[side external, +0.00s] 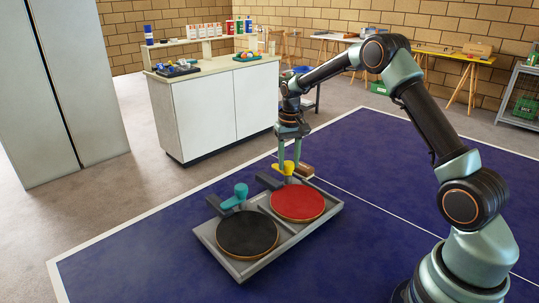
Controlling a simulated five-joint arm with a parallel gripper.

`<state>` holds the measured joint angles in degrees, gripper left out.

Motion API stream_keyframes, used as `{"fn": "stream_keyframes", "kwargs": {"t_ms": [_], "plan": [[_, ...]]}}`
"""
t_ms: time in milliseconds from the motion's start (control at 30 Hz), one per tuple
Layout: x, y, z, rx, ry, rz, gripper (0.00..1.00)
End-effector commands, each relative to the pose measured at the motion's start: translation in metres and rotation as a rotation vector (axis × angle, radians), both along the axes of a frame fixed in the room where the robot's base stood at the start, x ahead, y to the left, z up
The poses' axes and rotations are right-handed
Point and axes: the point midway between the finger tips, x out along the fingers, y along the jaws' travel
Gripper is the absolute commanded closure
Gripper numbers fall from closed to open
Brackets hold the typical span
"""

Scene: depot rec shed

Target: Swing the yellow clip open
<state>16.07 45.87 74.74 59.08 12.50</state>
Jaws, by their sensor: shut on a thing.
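The yellow clip (287,168) is on the far side of a grey tray (277,253), by the handle end of the red paddle (298,203). My gripper (288,158) points down from above and is shut on the yellow clip. The fingertips hide part of the clip, so its exact angle is hard to tell. A teal clip (236,196) lies to the left, over the handle end of the black paddle (247,234). Both paddles lie flat in the tray.
The tray rests on a blue table (140,257) with white lines. A small brown block (306,171) is just right of the yellow clip. The table is clear left of the tray. A white cabinet (205,112) stands behind on the floor.

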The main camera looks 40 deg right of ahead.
Motion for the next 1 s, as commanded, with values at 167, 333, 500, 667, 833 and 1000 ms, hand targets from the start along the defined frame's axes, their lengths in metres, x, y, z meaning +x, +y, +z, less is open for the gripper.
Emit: {"fn": "stream_keyframes", "kwargs": {"t_ms": [167, 333, 500, 667, 833, 1000], "plan": [[0.0002, -0.0038, 0.0006, -0.002, -0.006, -0.048, 1.0], [0.0002, -0.004, 0.0006, -0.001, -0.007, -0.061, 1.0], [0.0004, -0.0041, 0.0005, -0.002, -0.008, -0.062, 1.0], [0.0005, -0.0041, 0.0005, -0.002, -0.008, -0.062, 0.52], [0.0003, -0.003, 0.0003, -0.002, -0.006, -0.059, 0.26], [0.0002, -0.0018, 0.0001, -0.001, -0.004, -0.056, 0.26]]}}
